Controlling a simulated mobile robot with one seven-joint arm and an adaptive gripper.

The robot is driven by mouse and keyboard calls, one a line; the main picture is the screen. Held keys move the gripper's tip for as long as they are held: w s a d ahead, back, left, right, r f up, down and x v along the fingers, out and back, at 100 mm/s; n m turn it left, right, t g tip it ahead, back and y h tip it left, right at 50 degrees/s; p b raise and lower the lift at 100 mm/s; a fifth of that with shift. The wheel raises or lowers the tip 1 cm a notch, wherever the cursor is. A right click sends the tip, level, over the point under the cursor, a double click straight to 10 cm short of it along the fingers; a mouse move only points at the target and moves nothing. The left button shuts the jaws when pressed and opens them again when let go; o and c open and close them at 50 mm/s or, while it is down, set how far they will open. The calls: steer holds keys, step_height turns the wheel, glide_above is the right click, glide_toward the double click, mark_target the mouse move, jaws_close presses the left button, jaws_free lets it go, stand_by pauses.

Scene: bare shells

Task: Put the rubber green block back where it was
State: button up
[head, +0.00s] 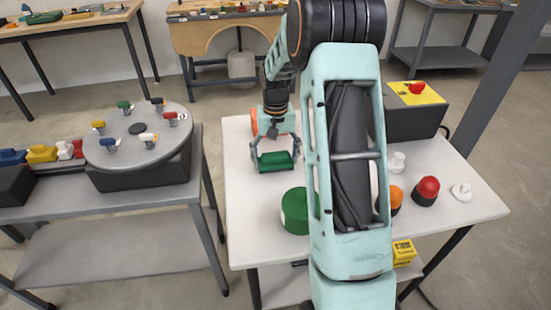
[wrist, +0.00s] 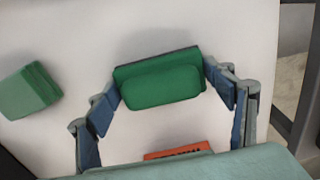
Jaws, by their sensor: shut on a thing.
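The green block (head: 277,161) is between the fingertips of my gripper (head: 275,158), over the left back part of the white table. In the wrist view the green block (wrist: 160,86) shows a raised rounded green face on a wider green body with a dark edge. My gripper (wrist: 164,84) is shut on its two short ends in that view. I cannot tell whether the block's underside touches the table. A second green piece (wrist: 28,90) lies to the left in the wrist view, apart from the gripper.
The white table (head: 243,232) also holds a green round object (head: 294,211), a red knob (head: 427,189), an orange knob (head: 396,197) and a dark box with a red button (head: 412,108). An orange item (wrist: 178,151) is near the wrist view's bottom. A round disc stand (head: 120,155) is left.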

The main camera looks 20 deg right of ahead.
mark_target(275, 154)
steer(key=o, duration=0.8)
steer(key=shift+f, duration=0.2)
steer(key=shift+c, duration=0.2)
steer(key=o, duration=0.4)
steer(key=shift+r, duration=0.1)
steer(key=shift+o, duration=0.2)
step_height(275, 154, up, 12)
steer(key=p, duration=0.1)
steer(key=shift+r, duration=0.15)
